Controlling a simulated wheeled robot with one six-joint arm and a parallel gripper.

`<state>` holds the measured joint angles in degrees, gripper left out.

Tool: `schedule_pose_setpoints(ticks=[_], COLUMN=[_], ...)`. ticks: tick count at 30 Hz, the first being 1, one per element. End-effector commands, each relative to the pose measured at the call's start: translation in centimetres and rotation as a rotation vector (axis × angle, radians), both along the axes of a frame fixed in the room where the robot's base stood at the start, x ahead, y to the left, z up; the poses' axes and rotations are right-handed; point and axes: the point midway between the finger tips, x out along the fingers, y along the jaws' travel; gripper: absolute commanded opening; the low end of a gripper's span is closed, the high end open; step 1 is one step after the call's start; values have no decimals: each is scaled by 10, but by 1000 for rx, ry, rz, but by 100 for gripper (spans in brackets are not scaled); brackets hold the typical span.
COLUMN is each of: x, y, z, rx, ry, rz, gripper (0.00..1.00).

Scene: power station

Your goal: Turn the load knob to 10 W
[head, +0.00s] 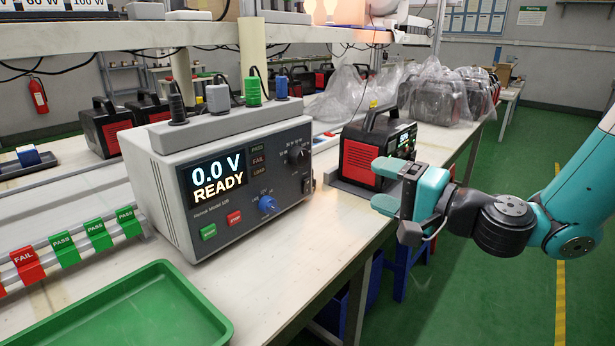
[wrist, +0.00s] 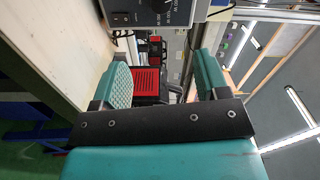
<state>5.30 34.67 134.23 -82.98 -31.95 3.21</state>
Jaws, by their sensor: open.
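The grey tester (head: 235,180) stands on the bench, its display (head: 218,180) reading "0.0 V READY". A black knob (head: 295,155) with small, hard-to-read labels around it sits at the upper right of its front panel; it looks like the load knob, but its setting cannot be read. A blue knob (head: 267,204) sits lower on the panel. My gripper (head: 381,187) is open and empty, right of the tester and apart from it. In the wrist view the open jaws (wrist: 165,77) show, with part of the tester's panel (wrist: 150,18) at the top edge.
A black and red power unit (head: 375,150) stands on the bench just behind my gripper. A green tray (head: 135,310) and PASS/FAIL tags (head: 95,233) lie front left. A shelf (head: 160,38) runs above the tester. The aisle floor (head: 480,270) at right is open.

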Motion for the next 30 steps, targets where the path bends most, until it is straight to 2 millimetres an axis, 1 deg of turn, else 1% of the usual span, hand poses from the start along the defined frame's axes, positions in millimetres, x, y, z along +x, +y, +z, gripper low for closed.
schedule_pose_setpoints(ticks=[5, 15, 21, 24, 30], x=[16, 63, 88, 96, 103], y=[22, 84, 114, 124, 133], z=[6, 5, 4, 3, 2], rx=[1, -2, 0, -1, 0], ry=[-1, -5, -5, -3, -1], rz=[3, 4, 1, 2, 0], gripper=[68, 68, 68, 68, 68])
